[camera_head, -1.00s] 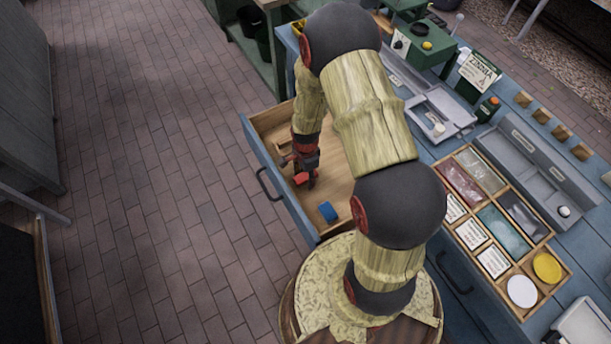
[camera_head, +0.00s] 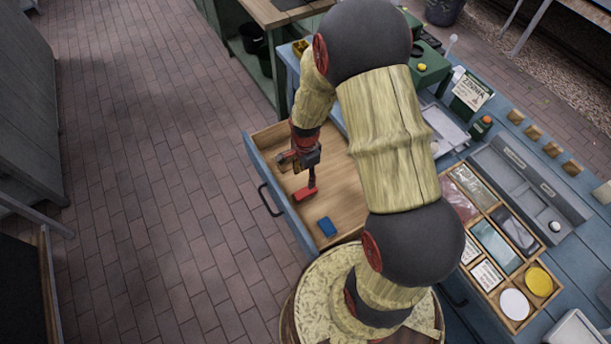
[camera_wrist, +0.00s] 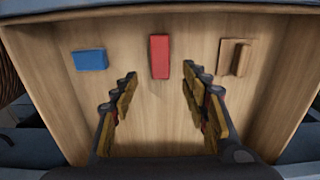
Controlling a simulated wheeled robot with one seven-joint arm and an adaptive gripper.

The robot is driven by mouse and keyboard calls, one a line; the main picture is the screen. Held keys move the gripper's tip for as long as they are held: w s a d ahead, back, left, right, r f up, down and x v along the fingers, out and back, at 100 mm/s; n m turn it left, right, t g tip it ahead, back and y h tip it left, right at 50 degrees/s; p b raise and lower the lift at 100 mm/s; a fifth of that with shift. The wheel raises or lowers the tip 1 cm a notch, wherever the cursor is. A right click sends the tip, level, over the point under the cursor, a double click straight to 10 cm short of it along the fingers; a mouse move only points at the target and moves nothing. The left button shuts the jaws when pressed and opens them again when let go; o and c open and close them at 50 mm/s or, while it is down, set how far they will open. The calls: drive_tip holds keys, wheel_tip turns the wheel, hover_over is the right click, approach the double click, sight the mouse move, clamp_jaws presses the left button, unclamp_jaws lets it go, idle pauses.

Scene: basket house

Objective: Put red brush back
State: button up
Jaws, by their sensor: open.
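The red brush (camera_wrist: 160,56) shows as a plain red block lying on the wooden floor of the open drawer (camera_head: 345,197). It also shows in the head view (camera_head: 304,194), just below my gripper. My gripper (camera_wrist: 160,82) is open and empty. Its two fingers are spread apart above the drawer floor, and in the wrist view the brush lies between and beyond their tips. In the head view my gripper (camera_head: 311,181) points down into the drawer and partly overlaps the brush's surroundings. I cannot tell its exact height above the brush.
A blue block (camera_wrist: 90,60) lies left of the brush and a brown wooden piece (camera_wrist: 236,58) lies right of it, both in the drawer. The workbench (camera_head: 572,222) carries a divided wooden tray (camera_head: 513,324) and grey holders. The brick floor (camera_head: 150,190) is clear.

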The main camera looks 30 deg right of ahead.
drive_tip(key=s+a+r+n+t, duration=0.1)
drive_tip(key=a+r+n+t, duration=0.3)
drive_tip(key=r, duration=0.9)
drive_tip(key=s+a+r+n+g, duration=0.15)
drive_tip(key=r+n, duration=0.35)
drive_tip(key=r, duration=0.7)
drive_tip(key=s+a+r+n+t, duration=0.3)
drive_tip(key=s+r+n, duration=0.6)
drive_tip(key=s+r, duration=0.3)
drive_tip(key=shift+s+a+r, duration=0.15)
drive_tip(key=shift+s+a, duration=0.15)
drive_tip(key=shift+s, duration=0.25)
drive_tip(key=shift+c, duration=0.2)
